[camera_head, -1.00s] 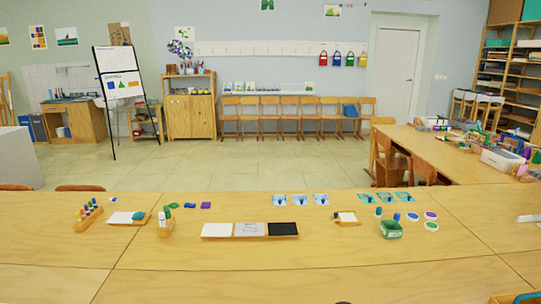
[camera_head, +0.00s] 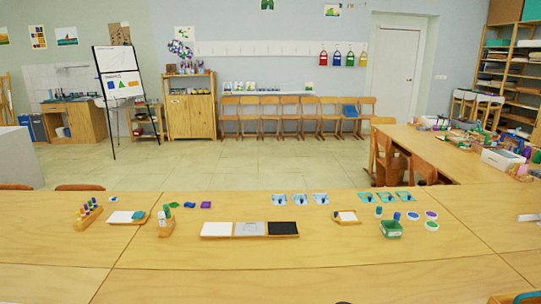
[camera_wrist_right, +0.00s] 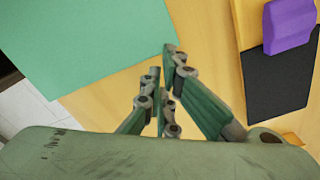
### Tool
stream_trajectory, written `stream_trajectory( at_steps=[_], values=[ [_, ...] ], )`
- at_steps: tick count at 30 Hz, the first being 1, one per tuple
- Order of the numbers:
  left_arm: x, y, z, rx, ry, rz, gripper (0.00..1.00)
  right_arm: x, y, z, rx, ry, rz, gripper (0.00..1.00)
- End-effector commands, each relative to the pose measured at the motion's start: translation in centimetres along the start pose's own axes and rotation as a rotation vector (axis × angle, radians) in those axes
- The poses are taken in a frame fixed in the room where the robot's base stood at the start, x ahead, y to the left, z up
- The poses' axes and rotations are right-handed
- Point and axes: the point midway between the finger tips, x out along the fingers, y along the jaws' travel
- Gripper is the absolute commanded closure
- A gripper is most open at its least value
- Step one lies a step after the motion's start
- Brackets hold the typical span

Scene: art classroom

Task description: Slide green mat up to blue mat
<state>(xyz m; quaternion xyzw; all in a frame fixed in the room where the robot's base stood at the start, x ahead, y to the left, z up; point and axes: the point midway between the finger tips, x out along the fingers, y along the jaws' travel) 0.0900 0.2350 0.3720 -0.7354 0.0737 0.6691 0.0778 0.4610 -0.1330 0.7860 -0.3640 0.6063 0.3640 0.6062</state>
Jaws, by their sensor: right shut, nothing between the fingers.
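In the right wrist view a large flat green mat (camera_wrist_right: 75,45) lies on the wooden table at the upper left, partly cut off by the frame. My right gripper (camera_wrist_right: 164,60) is shut and empty. Its fingertips appear close to the mat's right edge; I cannot tell whether they touch it. I cannot make out a blue mat in either view. My left gripper is not in view.
In the wrist view a black flat piece (camera_wrist_right: 280,85) with a purple block (camera_wrist_right: 288,25) on it lies to the right. Floor shows past the table edge at lower left. In the head view a black tray (camera_head: 282,229) and several small items stand on the table.

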Motion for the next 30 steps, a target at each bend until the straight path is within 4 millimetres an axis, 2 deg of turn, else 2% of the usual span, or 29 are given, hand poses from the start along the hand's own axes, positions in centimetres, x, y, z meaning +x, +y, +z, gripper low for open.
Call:
stream_trajectory(
  at_steps=[30],
  values=[
    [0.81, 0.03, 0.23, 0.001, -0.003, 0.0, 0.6, 0.85, -0.01, 0.0, 0.0, 0.0, 0.0, 1.0]
  ],
)
